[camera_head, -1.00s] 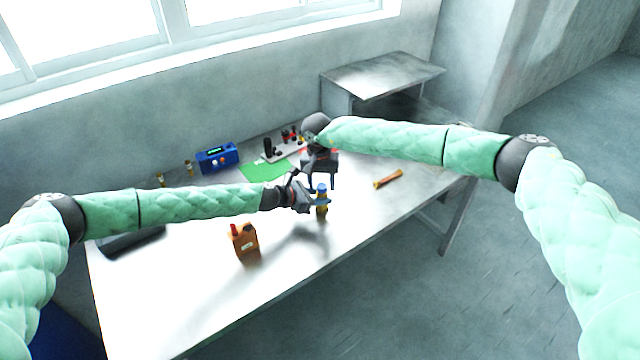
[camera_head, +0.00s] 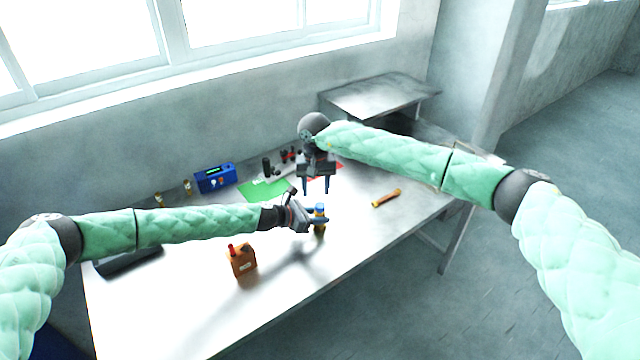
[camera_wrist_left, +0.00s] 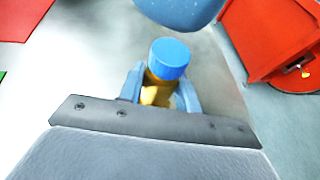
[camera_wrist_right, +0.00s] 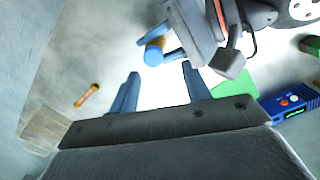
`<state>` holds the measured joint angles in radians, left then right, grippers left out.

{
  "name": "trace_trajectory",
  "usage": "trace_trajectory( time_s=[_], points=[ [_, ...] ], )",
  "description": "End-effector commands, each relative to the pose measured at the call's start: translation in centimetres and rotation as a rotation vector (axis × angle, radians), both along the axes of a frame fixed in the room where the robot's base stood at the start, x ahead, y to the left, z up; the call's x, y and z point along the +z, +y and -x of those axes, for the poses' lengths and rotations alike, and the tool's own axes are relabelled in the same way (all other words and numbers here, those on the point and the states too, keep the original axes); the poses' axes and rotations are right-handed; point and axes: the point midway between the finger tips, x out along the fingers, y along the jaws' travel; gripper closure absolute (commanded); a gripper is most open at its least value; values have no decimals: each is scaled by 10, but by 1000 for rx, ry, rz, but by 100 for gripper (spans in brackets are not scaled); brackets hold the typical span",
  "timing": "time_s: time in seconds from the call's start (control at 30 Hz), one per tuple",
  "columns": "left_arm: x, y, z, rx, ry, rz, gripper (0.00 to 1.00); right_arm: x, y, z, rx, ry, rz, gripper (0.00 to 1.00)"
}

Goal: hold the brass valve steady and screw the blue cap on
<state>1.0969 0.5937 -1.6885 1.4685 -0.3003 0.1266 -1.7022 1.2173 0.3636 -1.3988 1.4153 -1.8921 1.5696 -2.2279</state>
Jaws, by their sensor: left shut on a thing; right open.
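The brass valve (camera_head: 319,230) stands upright, with the blue cap (camera_head: 319,207) sitting on its top. My left gripper (camera_head: 317,216) is shut around the brass body below the cap. In the left wrist view the blue cap (camera_wrist_left: 170,58) covers the valve's top, and the brass body (camera_wrist_left: 158,92) lies between the fingers. My right gripper (camera_head: 316,190) is open and empty, behind and above the cap, with a gap between. In the right wrist view its fingers are spread, and the capped valve (camera_wrist_right: 154,50) shows beyond them. The cap's thread is hidden.
An orange jug-shaped thing (camera_head: 242,261) stands in front of my left gripper. A blue device (camera_head: 215,178), two brass pieces (camera_head: 186,187) and a green mat (camera_head: 264,189) are at the back. The table's front right is clear.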

Motion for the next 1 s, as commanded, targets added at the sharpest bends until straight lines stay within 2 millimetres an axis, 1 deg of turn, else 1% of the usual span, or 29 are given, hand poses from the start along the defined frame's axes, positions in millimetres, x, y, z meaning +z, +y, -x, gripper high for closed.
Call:
trace_trajectory(
  time_s=[0.1, 0.3, 0.67, 0.83, 1.0],
  points=[
    [1, 0, 0, 0, 0, 1, 100, 8, -6, -2, 64, 3, -16, 52],
    [1, 0, 0, 0, -1, 0, 100, 16, -14, -4, 120, 1, -25, 52],
    [1, 0, 0, 0, -1, 0, 100, 16, -14, -5, 126, 0, -25, 52],
    [1, 0, 0, 0, -1, 0, 100, 6, -14, -5, 124, 1, -24, 52],
    [1, 0, 0, 0, -1, 0, 100, -17, -13, -4, 124, 1, -26, 52]
  ],
)
